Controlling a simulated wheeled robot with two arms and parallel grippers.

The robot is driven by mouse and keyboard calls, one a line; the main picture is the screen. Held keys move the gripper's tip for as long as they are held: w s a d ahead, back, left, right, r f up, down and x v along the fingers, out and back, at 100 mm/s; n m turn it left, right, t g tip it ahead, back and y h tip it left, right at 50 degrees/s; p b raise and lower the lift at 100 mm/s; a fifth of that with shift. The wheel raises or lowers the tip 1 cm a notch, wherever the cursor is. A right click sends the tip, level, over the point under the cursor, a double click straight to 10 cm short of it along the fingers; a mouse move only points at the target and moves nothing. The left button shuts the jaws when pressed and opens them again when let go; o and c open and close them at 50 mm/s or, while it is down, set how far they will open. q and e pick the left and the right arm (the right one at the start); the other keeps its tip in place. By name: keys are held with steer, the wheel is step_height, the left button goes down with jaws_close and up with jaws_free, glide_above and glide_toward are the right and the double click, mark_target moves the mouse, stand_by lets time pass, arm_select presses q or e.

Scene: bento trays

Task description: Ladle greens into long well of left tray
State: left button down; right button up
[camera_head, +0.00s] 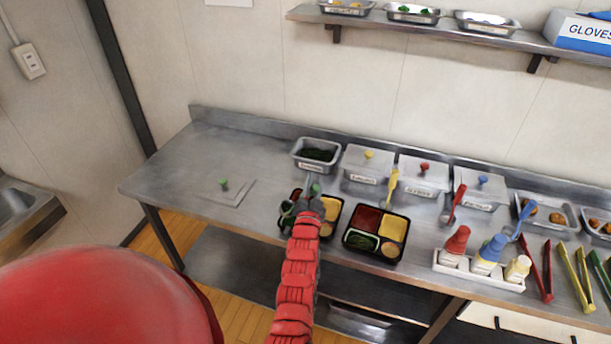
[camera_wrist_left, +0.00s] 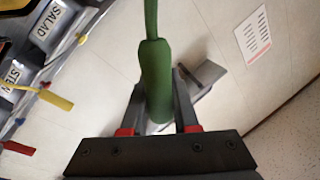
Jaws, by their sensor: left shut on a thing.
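My left gripper (camera_head: 311,205) is shut on the green handle of the ladle (camera_wrist_left: 157,80). In the head view it is over the left tray (camera_head: 336,203), and only a bit of green handle (camera_head: 315,188) shows above the fingers. The left tray is black, with yellow food in its right well and some red at its upper left. My gripper and arm cover its front left part, so I cannot see the long well or the ladle's bowl clearly. The greens (camera_head: 318,154) are in an open metal pan behind the tray. My right gripper is out of view.
A second tray (camera_head: 347,243) to the right holds red, yellow and green food. The pan's lid with a green knob (camera_head: 224,184) lies on the counter at left. Lidded pans, a yellow ladle (camera_head: 392,186), sauce bottles (camera_head: 488,254) and tongs are at right.

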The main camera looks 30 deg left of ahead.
arm_select(q)
steer(key=w+d+f+m+t+h+b, duration=0.1)
steer(key=d+f+m+t+h+b, duration=0.1)
steer(key=d+f+m+b, duration=0.4)
steer(key=shift+w+d+f+m+h+b, duration=0.35)
steer(key=shift+f+m+b, duration=0.25)
steer(key=shift+m+b, duration=1.7)
steer(key=shift+d+n+b, duration=0.1)
steer(key=shift+n+b, duration=0.4)
